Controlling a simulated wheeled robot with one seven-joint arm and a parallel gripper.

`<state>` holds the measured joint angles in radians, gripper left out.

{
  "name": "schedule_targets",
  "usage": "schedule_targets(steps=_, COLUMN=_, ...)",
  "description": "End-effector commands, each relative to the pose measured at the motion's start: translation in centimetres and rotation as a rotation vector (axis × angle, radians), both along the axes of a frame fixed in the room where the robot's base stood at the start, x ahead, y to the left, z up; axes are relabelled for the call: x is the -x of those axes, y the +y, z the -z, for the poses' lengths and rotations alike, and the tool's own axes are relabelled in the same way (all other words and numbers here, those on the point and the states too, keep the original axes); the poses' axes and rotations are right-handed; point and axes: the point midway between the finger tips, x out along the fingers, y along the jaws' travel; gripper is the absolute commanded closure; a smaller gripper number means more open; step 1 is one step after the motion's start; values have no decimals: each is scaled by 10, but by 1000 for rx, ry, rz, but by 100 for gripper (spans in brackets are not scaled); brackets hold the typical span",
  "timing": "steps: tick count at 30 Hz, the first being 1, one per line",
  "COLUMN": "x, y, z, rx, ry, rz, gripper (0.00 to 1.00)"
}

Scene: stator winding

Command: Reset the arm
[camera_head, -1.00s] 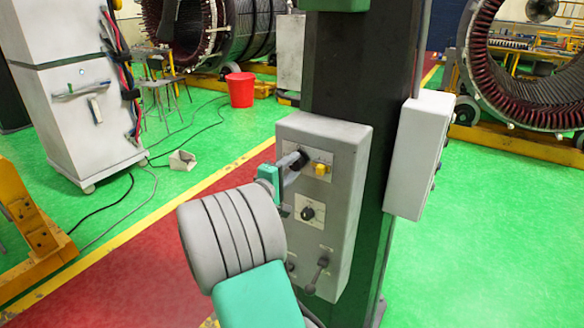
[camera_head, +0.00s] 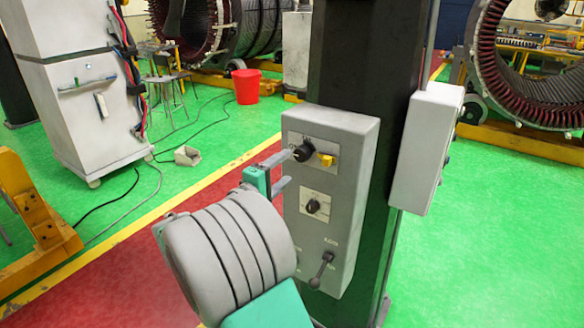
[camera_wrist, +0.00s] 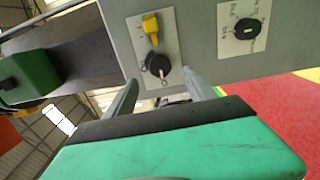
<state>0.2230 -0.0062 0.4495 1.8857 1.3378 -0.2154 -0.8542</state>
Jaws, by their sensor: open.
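A grey control box (camera_head: 362,160) is fixed to a dark column. Its upper plate carries a black knob (camera_head: 303,152) and a yellow switch (camera_head: 326,160). Below are another black knob (camera_head: 313,206) and a lever (camera_head: 321,268). My gripper (camera_head: 288,168) is open and empty, just left of the upper plate in the head view. In the wrist view, the upper black knob (camera_wrist: 157,65) lies ahead of and between the two fingertips, apparently clear of them. The yellow switch (camera_wrist: 151,28) and the lower knob (camera_wrist: 248,30) also show there.
A second grey box (camera_head: 425,150) hangs on the column's right side. A white cabinet (camera_head: 75,120) stands at the left and a red bucket (camera_head: 246,86) behind. A yellow frame (camera_head: 40,225) is at the lower left.

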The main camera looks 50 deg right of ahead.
Motion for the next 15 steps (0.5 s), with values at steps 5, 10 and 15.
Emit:
schedule_targets(steps=5, x=1, y=7, z=0, rx=-1, ry=-1, rz=0, gripper=37)
schedule_targets(steps=10, x=1, y=6, z=0, rx=-1, ry=-1, rz=0, gripper=37)
schedule_targets(steps=15, x=1, y=6, z=0, rx=-6, ry=-46, rz=2, gripper=37)
